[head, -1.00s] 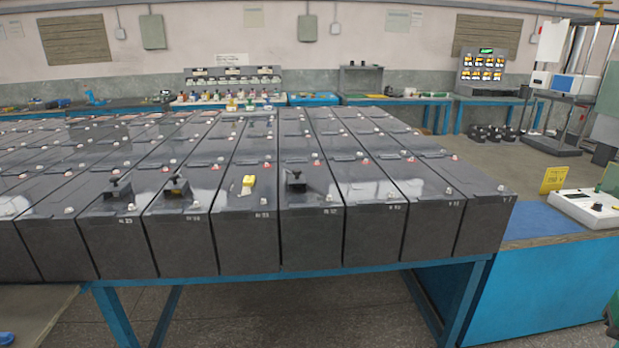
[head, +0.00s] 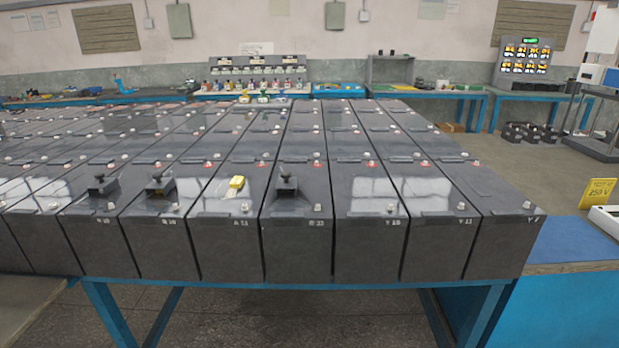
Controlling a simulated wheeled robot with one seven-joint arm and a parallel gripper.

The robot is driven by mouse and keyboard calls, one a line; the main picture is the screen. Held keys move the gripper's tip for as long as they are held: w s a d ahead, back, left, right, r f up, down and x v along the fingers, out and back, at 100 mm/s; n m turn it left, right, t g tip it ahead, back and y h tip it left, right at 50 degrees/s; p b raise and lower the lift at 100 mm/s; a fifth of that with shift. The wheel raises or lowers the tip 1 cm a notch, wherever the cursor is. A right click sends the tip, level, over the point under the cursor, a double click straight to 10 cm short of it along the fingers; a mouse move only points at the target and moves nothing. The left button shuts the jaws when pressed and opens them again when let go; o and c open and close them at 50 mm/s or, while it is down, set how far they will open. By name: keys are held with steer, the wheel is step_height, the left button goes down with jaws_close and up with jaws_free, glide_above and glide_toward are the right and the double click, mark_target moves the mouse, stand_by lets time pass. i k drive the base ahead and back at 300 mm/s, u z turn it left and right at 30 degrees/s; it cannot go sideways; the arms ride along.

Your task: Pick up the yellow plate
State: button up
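A yellow plate (head: 597,193) with dark lettering, reading something like "250 V", stands upright near the right edge of the head view. It is on the bench at the right, behind the blue mat and beside a white device that is cut off by the picture edge. My gripper is not in view.
Rows of dark batteries (head: 298,238) fill a blue-legged table (head: 350,285) across the middle. A blue mat (head: 575,240) covers the bench at right. A white device (head: 606,220) sits at the right edge. Back benches line the wall; grey floor (head: 500,165) shows between.

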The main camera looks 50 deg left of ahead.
mark_target(237, 182)
steer(key=z, duration=0.7)
steer(key=k, duration=2.75)
steer(key=u, duration=1.7)
steer(key=i, duration=1.05)
steer(key=z, duration=0.05)
